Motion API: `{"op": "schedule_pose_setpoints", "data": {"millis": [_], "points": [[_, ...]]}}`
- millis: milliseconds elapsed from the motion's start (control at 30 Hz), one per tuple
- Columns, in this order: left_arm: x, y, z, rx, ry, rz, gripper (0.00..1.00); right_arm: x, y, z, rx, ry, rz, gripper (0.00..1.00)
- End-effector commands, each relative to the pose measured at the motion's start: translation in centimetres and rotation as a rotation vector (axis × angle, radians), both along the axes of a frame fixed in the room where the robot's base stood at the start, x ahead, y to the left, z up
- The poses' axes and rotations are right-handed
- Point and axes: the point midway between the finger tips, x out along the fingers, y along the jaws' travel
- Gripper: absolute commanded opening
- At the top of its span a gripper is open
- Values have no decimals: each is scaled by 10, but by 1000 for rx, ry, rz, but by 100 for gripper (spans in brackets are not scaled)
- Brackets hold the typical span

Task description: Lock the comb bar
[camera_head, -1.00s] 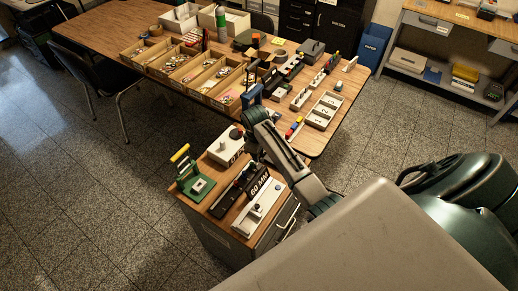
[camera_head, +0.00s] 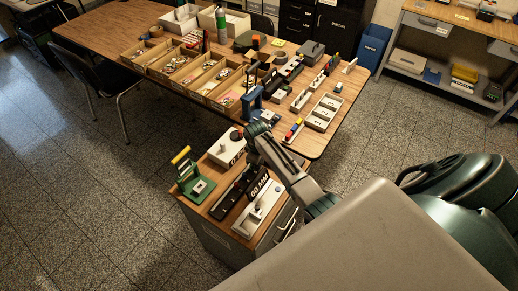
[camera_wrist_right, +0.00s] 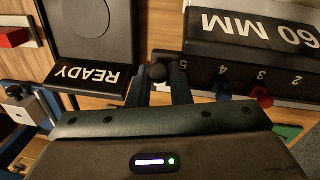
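The comb bar appears to be the dark bar (camera_head: 232,190) on the small cabinet; in the right wrist view its numbered face (camera_wrist_right: 222,72) carries the numbers 2, 3 and 5, with a blue and a red part beside it. A black round knob (camera_wrist_right: 158,72) sits near the bar's numbered end. My right gripper (camera_wrist_right: 160,76) has one finger on each side of this knob, very close to it; whether they press on it is unclear. In the head view my right gripper (camera_head: 252,160) is low over the cabinet, its fingertips largely hidden. My left gripper is not in view.
A "60 MM" block (camera_wrist_right: 255,35) adjoins the bar. A box labelled READY (camera_wrist_right: 88,72) lies on the other side. A green press with a yellow handle (camera_head: 186,175) stands at the cabinet's left. The big table (camera_head: 325,142) behind holds trays and a blue stand (camera_head: 252,100).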

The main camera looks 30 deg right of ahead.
Motion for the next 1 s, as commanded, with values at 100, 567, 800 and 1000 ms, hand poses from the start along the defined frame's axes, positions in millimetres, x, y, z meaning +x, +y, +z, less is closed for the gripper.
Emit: {"op": "schedule_pose_setpoints", "data": {"millis": [100, 567, 800, 1000], "points": [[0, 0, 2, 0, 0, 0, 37, -2, -1, 0, 5, -10, 0, 0], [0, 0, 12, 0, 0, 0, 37, -10, -4, -7, 98, -233, 0, 0], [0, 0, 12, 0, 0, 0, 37, -10, -4, -7, 99, -235, -1, 0], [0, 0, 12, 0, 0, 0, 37, -10, -4, -7, 98, -234, -1, 35]]}}
